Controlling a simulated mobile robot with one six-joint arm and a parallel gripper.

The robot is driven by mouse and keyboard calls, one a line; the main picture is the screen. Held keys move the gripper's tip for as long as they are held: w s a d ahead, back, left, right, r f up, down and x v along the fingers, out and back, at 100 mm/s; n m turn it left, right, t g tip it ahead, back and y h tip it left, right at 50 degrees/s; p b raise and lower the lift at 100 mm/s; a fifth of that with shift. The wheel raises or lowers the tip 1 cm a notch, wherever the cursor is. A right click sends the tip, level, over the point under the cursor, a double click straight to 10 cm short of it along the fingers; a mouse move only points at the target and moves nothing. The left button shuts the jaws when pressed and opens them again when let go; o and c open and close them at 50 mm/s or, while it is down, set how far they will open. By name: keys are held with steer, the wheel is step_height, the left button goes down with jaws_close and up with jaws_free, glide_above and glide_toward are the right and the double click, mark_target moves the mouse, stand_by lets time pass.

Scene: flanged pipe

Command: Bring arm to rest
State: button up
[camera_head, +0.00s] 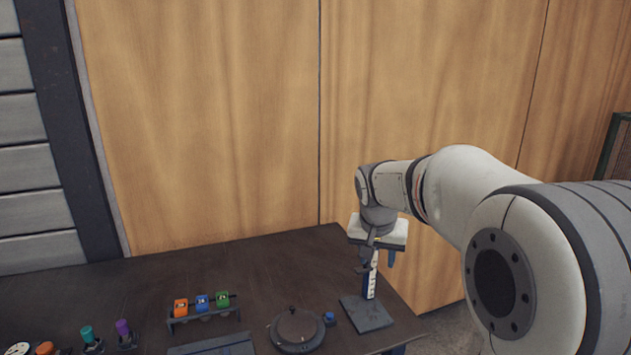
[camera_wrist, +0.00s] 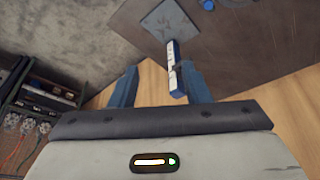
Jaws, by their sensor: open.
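My arm reaches in from the right in the head view, with my gripper (camera_head: 378,260) pointing down over the table's right end. In the wrist view, my gripper (camera_wrist: 160,72) has its two blue fingers apart, with nothing clasped between them. A white and blue upright post (camera_head: 371,284) on a square dark base plate (camera_head: 366,314) stands just below and beside the fingers. The post (camera_wrist: 173,62) also shows in the wrist view, close to the right finger. I cannot tell whether they touch. My gripper body partly hides the post's upper part.
The dark table (camera_head: 265,262) holds a round dark disc-like fixture (camera_head: 297,330), a blue button (camera_head: 329,318), a rack of orange, blue and green blocks (camera_head: 201,303) and several coloured knobs at left. A wooden wall (camera_head: 220,120) stands behind. A shelf with cables (camera_wrist: 38,100) shows in the wrist view.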

steer(key=s+f+n, duration=0.2)
steer(key=s, duration=1.1)
steer(key=s+f+n+g+y, duration=0.1)
steer(key=s+f, duration=0.2)
steer(key=s, duration=0.9)
steer(key=shift+s+f+n, duration=0.15)
steer(key=shift+s+n, duration=0.2)
steer(key=shift+n, duration=0.05)
steer(key=shift+d, duration=0.1)
steer(key=shift+c, duration=0.7)
